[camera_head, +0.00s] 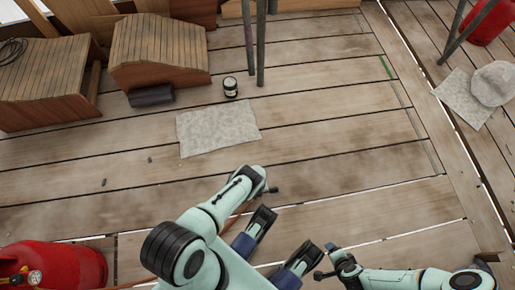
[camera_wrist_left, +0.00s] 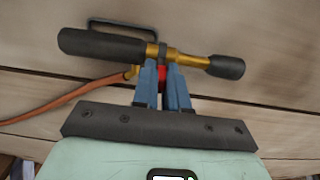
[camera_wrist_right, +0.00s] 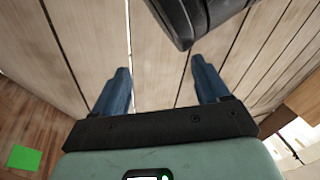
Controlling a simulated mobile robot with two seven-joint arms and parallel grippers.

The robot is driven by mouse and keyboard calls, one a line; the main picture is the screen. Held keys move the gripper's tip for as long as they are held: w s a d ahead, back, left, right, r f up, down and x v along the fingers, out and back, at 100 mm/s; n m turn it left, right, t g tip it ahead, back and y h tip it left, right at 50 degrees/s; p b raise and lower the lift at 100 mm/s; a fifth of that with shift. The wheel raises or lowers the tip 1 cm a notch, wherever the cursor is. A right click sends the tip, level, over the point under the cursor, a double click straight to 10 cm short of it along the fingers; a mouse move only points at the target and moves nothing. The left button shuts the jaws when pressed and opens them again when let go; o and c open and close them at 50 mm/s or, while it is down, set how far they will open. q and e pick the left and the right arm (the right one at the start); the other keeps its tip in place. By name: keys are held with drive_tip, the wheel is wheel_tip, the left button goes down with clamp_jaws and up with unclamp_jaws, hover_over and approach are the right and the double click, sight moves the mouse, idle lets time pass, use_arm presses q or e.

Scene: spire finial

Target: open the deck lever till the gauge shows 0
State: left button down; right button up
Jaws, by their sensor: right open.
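The gauge (camera_head: 35,277) is a small round dial on the red gas cylinder (camera_head: 75,264) at the lower left of the head view; its reading is too small to tell. I cannot make out a deck lever for certain. In the left wrist view, a brass torch (camera_wrist_left: 192,59) with a black handle lies across my left gripper (camera_wrist_left: 165,78). The fingers are close together around a red part of it. This gripper is hidden in the head view.
An orange hose (camera_wrist_left: 60,105) runs left from the torch. A grey cloth (camera_head: 218,129), a small jar (camera_head: 230,87) and a dark roll (camera_head: 151,96) lie on the planks. Wooden roofed boxes (camera_head: 160,48) stand at the back left. The deck centre right is clear.

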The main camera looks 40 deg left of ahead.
use_arm(q)
drive_tip(key=shift+s+d+t+y, duration=0.2)
drive_tip(key=shift+s+t+y, duration=0.1)
drive_tip(key=shift+y, duration=0.1)
drive_tip(key=shift+s+d+f, duration=0.1)
drive_tip(key=shift+d+f, duration=0.05)
drive_tip(key=shift+s+d+f+t+y, duration=0.15)
drive_tip(key=shift+s+t+y, duration=0.05)
drive_tip(key=shift+t+y, duration=0.25)
drive_tip(key=shift+t+y+b, duration=0.25)
drive_tip(key=shift+b, duration=0.1)
use_arm(e)
drive_tip(key=shift+s+d+f, duration=0.1)
drive_tip(key=shift+s+f, duration=0.5)
drive_tip(key=shift+s, duration=0.05)
use_arm(q)
drive_tip(key=c, duration=1.2)
unclamp_jaws()
drive_tip(key=shift+o, duration=0.2)
drive_tip(key=shift+w, duration=0.1)
